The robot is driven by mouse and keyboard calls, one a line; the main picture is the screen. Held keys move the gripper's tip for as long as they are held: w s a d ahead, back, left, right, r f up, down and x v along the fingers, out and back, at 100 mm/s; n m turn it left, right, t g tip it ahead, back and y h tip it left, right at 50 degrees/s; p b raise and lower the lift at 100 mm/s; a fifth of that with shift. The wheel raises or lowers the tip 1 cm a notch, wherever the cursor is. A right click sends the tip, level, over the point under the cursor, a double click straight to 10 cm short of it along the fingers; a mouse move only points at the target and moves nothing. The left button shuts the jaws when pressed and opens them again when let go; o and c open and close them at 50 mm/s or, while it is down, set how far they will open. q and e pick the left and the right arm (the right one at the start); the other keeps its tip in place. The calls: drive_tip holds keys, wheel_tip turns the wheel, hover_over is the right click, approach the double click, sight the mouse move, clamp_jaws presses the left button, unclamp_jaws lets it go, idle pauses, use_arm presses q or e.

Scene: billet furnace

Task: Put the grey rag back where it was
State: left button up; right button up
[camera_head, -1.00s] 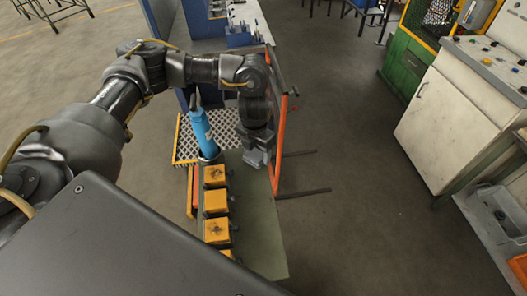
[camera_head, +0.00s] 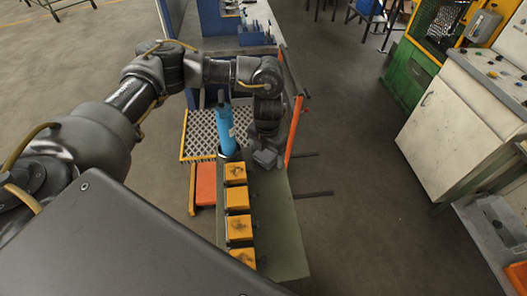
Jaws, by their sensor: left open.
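My left arm comes in from the left and reaches over a narrow green-grey bench top (camera_head: 280,225). My left gripper (camera_head: 266,160) points down above the far part of this top, just right of a blue cylinder-shaped tool (camera_head: 225,122). The gripper is open. Its fingertips are small and dark, and the gap between them is hard to see. I cannot make out the grey rag; a grey patch at the fingertips looks like part of the gripper. My right gripper is not in view.
Several yellow blocks (camera_head: 238,201) stand in a row along the top's left side. An orange-edged panel (camera_head: 294,130) rises close to the gripper's right. A white mesh platform (camera_head: 199,140) lies behind. A control console (camera_head: 455,120) stands right, across clear floor.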

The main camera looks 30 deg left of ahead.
sight(272, 154)
use_arm(q)
drive_tip(key=shift+w+d+r+p, duration=0.15)
drive_tip(key=shift+r+p, duration=0.15)
drive_tip(key=shift+r, duration=0.2)
drive_tip(key=shift+d+r+b, duration=0.1)
drive_tip(key=shift+r+b, duration=0.2)
wheel_tip(272, 154, up, 11)
drive_tip(key=d+b, duration=0.1)
drive_tip(key=b, duration=0.1)
drive_tip(key=shift+w, duration=0.3)
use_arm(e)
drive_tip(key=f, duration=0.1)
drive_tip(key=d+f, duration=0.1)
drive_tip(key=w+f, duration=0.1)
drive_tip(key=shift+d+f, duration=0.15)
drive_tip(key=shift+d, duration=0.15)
use_arm(q)
drive_tip(key=shift+s, duration=0.1)
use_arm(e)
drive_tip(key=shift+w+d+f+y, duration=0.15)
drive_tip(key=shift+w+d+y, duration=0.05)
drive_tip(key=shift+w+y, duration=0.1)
